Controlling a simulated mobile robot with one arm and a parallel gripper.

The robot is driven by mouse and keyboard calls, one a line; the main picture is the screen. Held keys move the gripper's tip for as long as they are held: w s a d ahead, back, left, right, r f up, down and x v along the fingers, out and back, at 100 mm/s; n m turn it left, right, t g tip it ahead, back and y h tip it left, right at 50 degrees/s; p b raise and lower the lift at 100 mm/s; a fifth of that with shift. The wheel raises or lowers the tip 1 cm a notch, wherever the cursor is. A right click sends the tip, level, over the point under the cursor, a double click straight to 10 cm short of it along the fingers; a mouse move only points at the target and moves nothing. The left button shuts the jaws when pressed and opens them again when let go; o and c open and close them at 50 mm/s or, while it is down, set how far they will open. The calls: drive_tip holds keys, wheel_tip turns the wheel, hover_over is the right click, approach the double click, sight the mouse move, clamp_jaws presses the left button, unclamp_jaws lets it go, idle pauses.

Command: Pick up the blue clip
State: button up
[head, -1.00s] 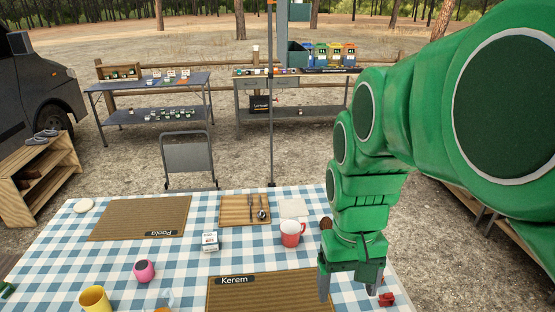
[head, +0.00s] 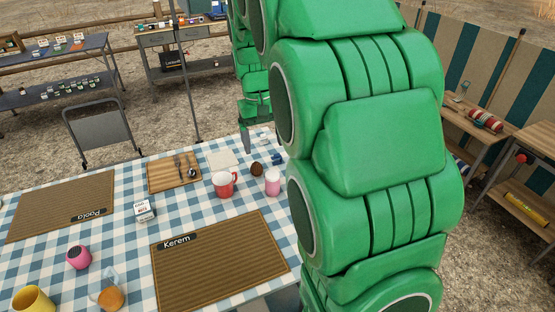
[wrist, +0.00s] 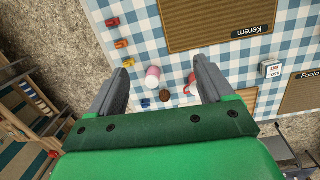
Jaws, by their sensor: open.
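A small blue thing, apparently the blue clip (head: 278,155), lies near the far right edge of the checked table, beside a pink-and-white cup (head: 272,183) and a brown object (head: 256,169). My arm partly covers this area in the head view. In the wrist view the blue clip (wrist: 145,102) is small, below the cup and near the left finger. My gripper (wrist: 162,65) is open and empty, high above the table with its fingers spread.
Red (wrist: 113,21), orange (wrist: 121,43) and yellow (wrist: 127,62) pieces lie along the table edge in the wrist view. A red mug (head: 224,184) stands left of the cup. A wooden board with cutlery (head: 160,176) and the Kerem mat (head: 220,258) are nearby.

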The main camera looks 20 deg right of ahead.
drive_tip(key=w+d+f, duration=0.2)
drive_tip(key=w, duration=0.3)
drive_tip(key=w+d+f, duration=0.2)
drive_tip(key=w, duration=0.4)
drive_tip(key=shift+t, duration=0.6)
drive_tip(key=w+d+f, duration=0.4)
drive_tip(key=w+f, duration=0.3)
drive_tip(key=w+d+f, duration=0.5)
drive_tip(key=w+f, duration=0.2)
drive_tip(key=w+d+f, duration=0.5)
drive_tip(key=w+f, duration=0.2)
drive_tip(key=f, duration=0.1)
drive_tip(key=shift+d+f, duration=0.15)
drive_tip(key=shift+f, duration=0.45)
drive_tip(key=shift+w+f, duration=0.1)
drive_tip(key=shift+f, duration=0.45)
drive_tip(key=shift+a+f, duration=0.2)
drive_tip(key=shift+f, duration=1.5)
drive_tip(key=shift+a+f, duration=0.15)
drive_tip(key=shift+f, duration=1.5)
drive_tip(key=c, duration=1.1)
